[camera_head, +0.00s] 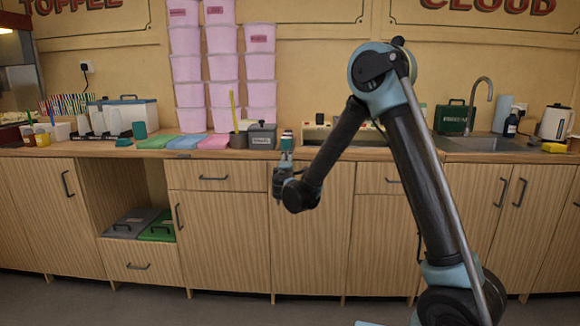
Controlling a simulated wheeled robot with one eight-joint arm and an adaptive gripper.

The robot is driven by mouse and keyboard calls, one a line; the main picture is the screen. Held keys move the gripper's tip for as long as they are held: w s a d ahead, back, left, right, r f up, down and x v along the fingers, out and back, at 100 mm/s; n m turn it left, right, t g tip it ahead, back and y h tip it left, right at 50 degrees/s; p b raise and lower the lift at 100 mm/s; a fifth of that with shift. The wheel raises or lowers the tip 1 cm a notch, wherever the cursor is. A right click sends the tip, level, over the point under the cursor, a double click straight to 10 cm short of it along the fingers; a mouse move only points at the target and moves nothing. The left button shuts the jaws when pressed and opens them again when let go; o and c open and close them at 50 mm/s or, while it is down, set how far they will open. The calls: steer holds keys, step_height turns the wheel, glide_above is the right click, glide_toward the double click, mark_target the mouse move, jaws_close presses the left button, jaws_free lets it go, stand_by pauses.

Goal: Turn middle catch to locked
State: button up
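My gripper (278,192) hangs at the end of my arm in front of the wooden cupboard fronts, below the worktop edge and near the upper left corner of a middle door (310,255). It is small and dark here, so I cannot tell whether its fingers are open or shut, or whether it touches the door. I cannot make out any catch or its position. One could be hidden behind my gripper and arm or be too small to see.
The worktop (300,154) bears stacked pink tubs (223,95), a grey box (262,136), a green box (452,118) and a kettle (556,122). Drawer handles (213,178) and door handles (178,216) stick out. An open compartment (112,185) holds lidded boxes. The visible floor is clear.

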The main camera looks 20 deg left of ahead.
steer(key=v, duration=1)
steer(key=shift+d, duration=0.2)
steer(key=w+d+r+m+g+h, duration=0.1)
steer(key=w+d+m+h, duration=0.15)
steer(key=d, duration=0.85)
steer(key=w+d+r+m+g+h, duration=0.1)
steer(key=w+d+m+g+h, duration=0.2)
steer(key=d, duration=0.7)
steer(key=s+d+f+m+g+h, duration=0.1)
steer(key=s+d+m+g, duration=0.15)
steer(key=d, duration=0.65)
steer(key=s+d+f+m+g+h, duration=0.1)
steer(key=s+d+m+h, duration=0.2)
steer(key=d, duration=0.7)
steer(key=s+d+f+m+g+y, duration=0.1)
steer(key=s+d+f+m+g, duration=0.2)
steer(key=s, duration=0.4)
steer(key=s+d+f+m+g+y, duration=0.1)
steer(key=s+d+f+m, duration=0.15)
steer(key=s+d, duration=0.45)
steer(key=s+d+f+m+g+y, duration=0.1)
steer(key=s+d+f+m+g, duration=0.15)
steer(key=s, duration=0.55)
steer(key=s+a+f+m+g+y, duration=0.1)
steer(key=s+f+y, duration=0.1)
steer(key=s, duration=0.6)
steer(key=shift+x, duration=0.8)
steer(key=shift+s+y, duration=0.25)
steer(key=shift+s, duration=0.05)
